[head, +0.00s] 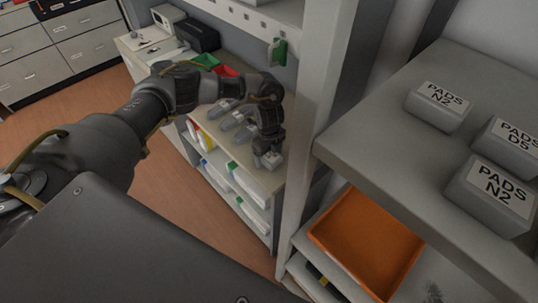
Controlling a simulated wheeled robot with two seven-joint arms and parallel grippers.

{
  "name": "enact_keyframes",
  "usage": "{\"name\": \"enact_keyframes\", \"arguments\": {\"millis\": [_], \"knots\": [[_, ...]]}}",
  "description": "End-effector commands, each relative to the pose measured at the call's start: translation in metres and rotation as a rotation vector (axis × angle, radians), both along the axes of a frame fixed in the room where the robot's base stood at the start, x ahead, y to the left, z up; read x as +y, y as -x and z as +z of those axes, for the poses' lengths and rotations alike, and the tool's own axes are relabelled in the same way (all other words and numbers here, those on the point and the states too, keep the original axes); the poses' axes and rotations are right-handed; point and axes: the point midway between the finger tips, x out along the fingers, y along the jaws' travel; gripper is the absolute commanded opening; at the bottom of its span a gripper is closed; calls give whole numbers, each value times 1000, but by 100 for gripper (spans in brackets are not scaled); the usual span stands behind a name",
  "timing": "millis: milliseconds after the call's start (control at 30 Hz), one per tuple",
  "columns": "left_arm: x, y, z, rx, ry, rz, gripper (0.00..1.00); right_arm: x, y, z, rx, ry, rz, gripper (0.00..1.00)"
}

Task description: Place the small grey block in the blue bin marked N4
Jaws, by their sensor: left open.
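My left arm reaches in from the left, and my left gripper (268,160) points down over the pale countertop, open, near its front right end. A small light-grey shape shows at the fingertips; I cannot tell whether it is a block or part of the gripper. Several grey elongated objects (236,122) lie on the countertop just left of the gripper. Larger grey blocks labelled PADS N2 (438,106), PADS D5 (514,146) and PADS N2 (490,195) sit on the grey shelf at the right. No blue bin marked N4 can be made out. My right gripper is out of view.
A grey upright post (318,90) stands between the countertop and the right shelf (400,170). An orange tray (370,245) sits below that shelf. Green (206,60) and red (226,71) bins are at the counter's back. Open wooden floor (165,200) lies left of the counter.

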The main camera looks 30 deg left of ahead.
Motion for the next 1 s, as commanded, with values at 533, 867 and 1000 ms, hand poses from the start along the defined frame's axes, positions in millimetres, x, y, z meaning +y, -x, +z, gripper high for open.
{"name": "enact_keyframes", "arguments": {"millis": [533, 867, 1000], "knots": [[0, 0, 0, -1, 1, 0, 31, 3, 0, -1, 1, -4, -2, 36], [-1, -1, 2, -1, 3, 0, 27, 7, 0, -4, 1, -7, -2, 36], [-1, -1, 12, -4, 3, -2, 27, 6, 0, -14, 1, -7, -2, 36]]}}
